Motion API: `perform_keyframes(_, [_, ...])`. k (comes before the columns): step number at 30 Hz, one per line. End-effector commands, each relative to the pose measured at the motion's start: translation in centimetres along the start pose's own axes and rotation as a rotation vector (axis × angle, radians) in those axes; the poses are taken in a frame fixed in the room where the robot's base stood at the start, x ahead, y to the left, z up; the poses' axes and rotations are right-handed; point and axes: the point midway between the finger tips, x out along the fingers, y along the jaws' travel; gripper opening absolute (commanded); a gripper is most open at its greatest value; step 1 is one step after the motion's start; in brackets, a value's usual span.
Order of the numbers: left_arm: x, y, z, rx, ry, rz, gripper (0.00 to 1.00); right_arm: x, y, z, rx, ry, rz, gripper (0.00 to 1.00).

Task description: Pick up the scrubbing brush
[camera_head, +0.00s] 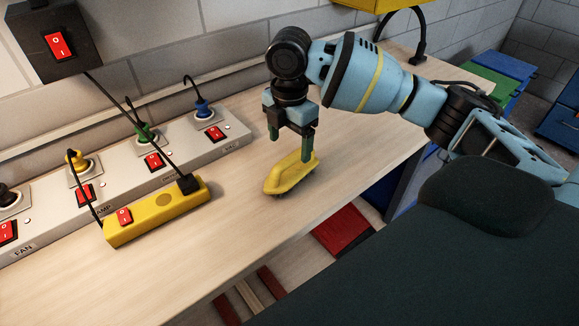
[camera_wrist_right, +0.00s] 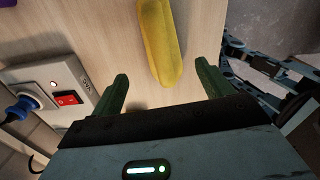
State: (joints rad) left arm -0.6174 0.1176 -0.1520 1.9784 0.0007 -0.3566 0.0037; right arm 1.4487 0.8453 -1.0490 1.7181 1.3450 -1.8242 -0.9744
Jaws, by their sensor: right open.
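The scrubbing brush (camera_head: 286,177) is yellow with a raised handle and lies on the wooden table. My right gripper (camera_head: 291,148) is directly over the brush, pointing down, with its green fingers apart. In the right wrist view the brush (camera_wrist_right: 160,45) lies ahead of and between the open fingers of the right gripper (camera_wrist_right: 163,90), with nothing held. The head view cannot show clearly whether a finger touches the brush. My left gripper is not in view.
A grey socket strip (camera_head: 215,150) with red switches and plugs runs along the wall. A yellow switch box (camera_head: 160,214) with a black cable lies left of the brush. The table (camera_head: 230,245) is clear in front, up to its near edge. A red item (camera_head: 343,229) lies below.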

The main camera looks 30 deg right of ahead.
Motion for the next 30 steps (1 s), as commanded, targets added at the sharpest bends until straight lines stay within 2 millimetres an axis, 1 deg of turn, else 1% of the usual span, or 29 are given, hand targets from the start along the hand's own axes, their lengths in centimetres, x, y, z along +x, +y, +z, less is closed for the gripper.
perform_keyframes(1, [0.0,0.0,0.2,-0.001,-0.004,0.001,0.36,0.6,-0.1,0.0,0.0,0.0,-0.004,0.79])
perform_keyframes(5, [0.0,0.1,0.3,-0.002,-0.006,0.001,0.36,2.0,-0.1,0.0,0.0,0.0,-0.004,0.79])
perform_keyframes(12, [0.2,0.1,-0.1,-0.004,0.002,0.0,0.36,2.7,-0.2,0.1,0.0,-0.001,-0.002,0.79])
perform_keyframes(14, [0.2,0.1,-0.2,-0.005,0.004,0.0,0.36,3.4,-0.4,0.1,0.0,-0.001,-0.003,0.79])
perform_keyframes(18, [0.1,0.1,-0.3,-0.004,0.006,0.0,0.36,5.4,-0.8,0.4,0.001,-0.001,-0.004,0.79])
perform_keyframes(21, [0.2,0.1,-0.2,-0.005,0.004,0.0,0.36,6.7,-0.8,0.3,0.0,-0.001,-0.003,0.79])
perform_keyframes(24, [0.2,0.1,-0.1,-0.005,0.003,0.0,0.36,7.3,-0.7,0.3,-0.001,0.0,0.0,0.79])
perform_keyframes(30, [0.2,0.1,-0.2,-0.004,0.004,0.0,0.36,7.4,-0.7,0.3,-0.001,-0.001,0.001,0.79])
